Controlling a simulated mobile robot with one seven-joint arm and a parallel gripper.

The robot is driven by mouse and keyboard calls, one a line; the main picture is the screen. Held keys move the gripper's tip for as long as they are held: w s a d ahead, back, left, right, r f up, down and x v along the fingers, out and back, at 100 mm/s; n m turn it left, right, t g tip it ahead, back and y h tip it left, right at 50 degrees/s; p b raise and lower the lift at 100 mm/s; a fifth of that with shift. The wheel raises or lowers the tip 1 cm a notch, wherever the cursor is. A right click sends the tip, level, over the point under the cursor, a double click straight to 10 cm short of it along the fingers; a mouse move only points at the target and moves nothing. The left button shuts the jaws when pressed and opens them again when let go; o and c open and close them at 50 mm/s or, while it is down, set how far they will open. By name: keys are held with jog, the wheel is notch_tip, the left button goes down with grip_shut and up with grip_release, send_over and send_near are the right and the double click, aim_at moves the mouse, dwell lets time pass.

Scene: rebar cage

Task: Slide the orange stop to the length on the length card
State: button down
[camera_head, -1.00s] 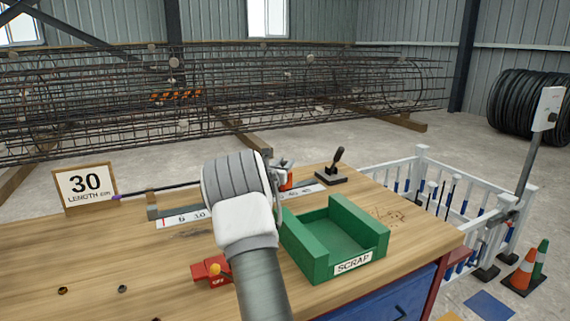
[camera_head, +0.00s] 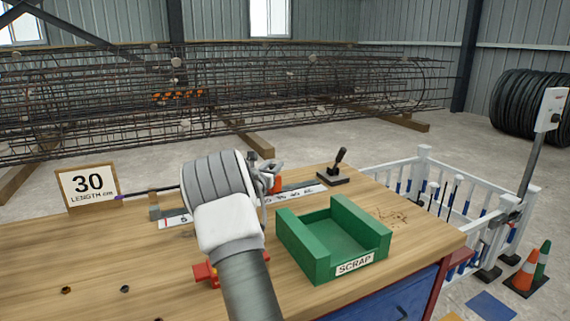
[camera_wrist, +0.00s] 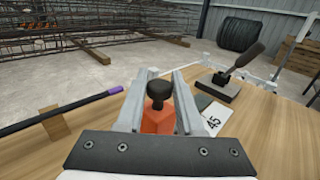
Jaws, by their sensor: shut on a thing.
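The length card (camera_head: 88,186) reads 30, with "LENGTH cm" below, and stands at the bench's left back. The orange stop (camera_wrist: 158,120) with a black knob (camera_wrist: 158,90) sits between the two fingers of my gripper (camera_wrist: 158,85), which is shut on it. In the head view the stop (camera_head: 277,183) shows just right of my wrist. The white ruler strip (camera_head: 303,191) runs along the bench. The number 45 is readable just right of the stop in the wrist view. My arm hides the ruler's middle, so the stop's exact reading cannot be told.
A dark bar (camera_wrist: 60,110) with a purple end lies left of the gripper. A black lever (camera_head: 337,165) stands at the ruler's right end. The green scrap tray (camera_head: 333,245) is at front right. A red part (camera_head: 205,272) is partly behind my arm.

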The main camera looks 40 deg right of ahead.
jog(key=shift+w+a+f, duration=0.1)
jog(key=shift+w+a, duration=0.15)
jog(key=shift+a, duration=0.5)
jog(key=shift+w+a, duration=0.25)
jog(key=shift+a, duration=0.5)
jog(key=c, duration=0.5)
grip_release()
jog(key=shift+a, duration=0.1)
jog(key=shift+c, duration=0.2)
jog(key=p+v, duration=0.3)
jog(key=v, duration=1.4)
jog(key=shift+s+a, duration=0.15)
